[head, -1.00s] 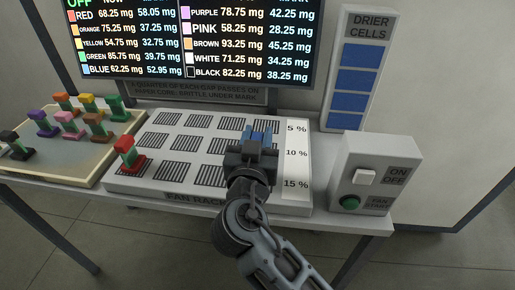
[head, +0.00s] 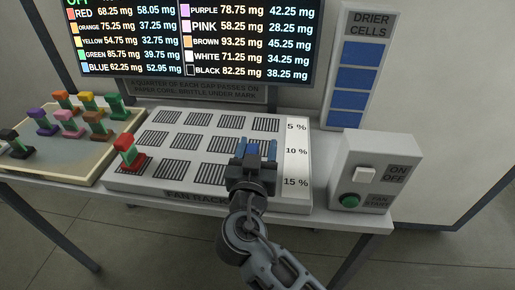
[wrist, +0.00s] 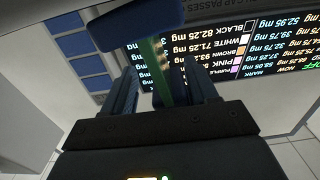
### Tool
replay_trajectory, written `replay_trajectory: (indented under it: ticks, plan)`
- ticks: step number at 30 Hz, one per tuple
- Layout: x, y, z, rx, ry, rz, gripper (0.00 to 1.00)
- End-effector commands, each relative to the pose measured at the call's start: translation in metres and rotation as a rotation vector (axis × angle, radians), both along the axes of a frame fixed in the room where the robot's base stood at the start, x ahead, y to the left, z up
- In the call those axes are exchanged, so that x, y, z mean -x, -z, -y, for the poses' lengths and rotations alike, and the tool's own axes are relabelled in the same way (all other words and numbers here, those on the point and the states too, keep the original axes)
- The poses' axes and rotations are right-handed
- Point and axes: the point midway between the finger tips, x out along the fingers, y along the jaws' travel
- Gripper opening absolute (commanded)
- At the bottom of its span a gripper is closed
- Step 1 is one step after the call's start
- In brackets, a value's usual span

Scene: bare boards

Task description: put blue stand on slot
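The blue stand's blue block (wrist: 140,22) and green post (wrist: 155,70) show in the wrist view, with the post running between my fingers. In the head view my gripper (head: 254,150) is over the right part of the fan rack (head: 146,186), left of the 10 % and 15 % labels. The stand is largely hidden there by the gripper. The rack has rows of dark barred slots (head: 172,166); my gripper covers some on the right.
A red stand (head: 130,157) is on the rack's left side. A tray (head: 85,171) at left holds several coloured stands. A switch box (head: 372,170) with a green button stands right of the rack. A screen (head: 180,40) and the drier cells panel (head: 358,75) are behind.

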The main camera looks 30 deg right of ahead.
Motion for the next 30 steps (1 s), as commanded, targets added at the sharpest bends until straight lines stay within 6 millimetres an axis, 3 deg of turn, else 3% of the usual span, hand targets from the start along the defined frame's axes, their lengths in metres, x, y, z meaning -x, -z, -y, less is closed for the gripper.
replay_trajectory:
  ticks: [11,24,30]
  plan:
    - [0.002,-0.002,-0.001,0.000,-0.001,-0.003,0.59]
    - [0.071,0.001,-0.052,0.000,-0.003,-0.001,0.59]
    - [0.091,-0.001,-0.067,0.000,-0.002,-0.001,0.59]
